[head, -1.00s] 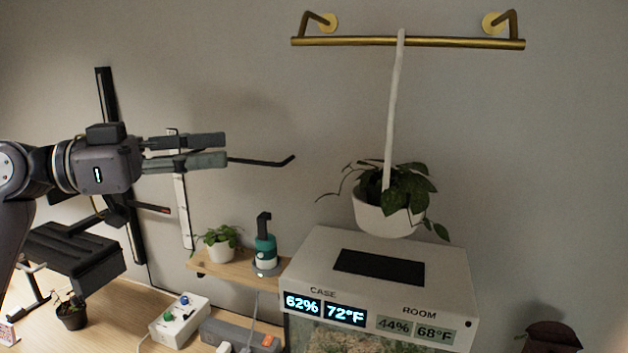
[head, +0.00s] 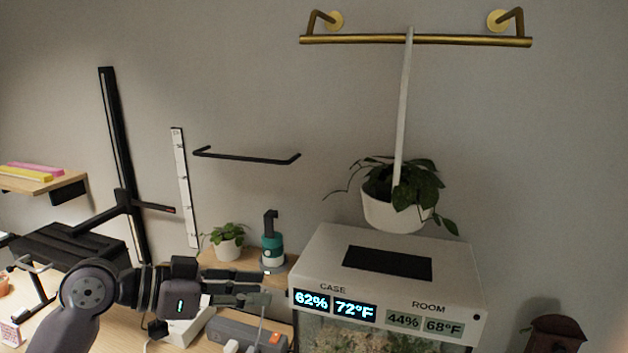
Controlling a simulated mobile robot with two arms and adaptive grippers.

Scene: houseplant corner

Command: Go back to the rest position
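My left gripper (head: 262,290) is low in the head view, in front of the wooden shelf and the power strip. Its fingers point right, toward the white case (head: 400,248). I see nothing held between them, but the angle and overlap hide whether they are apart or together. The black wall bar (head: 248,157) is well above the gripper and clear of it. My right gripper is out of view.
A potted plant (head: 390,212) hangs from the brass rail (head: 440,41) above the case. A small plant (head: 228,242) and a teal bottle (head: 272,250) stand on the shelf just behind my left gripper. A power strip (head: 232,331) lies below it.

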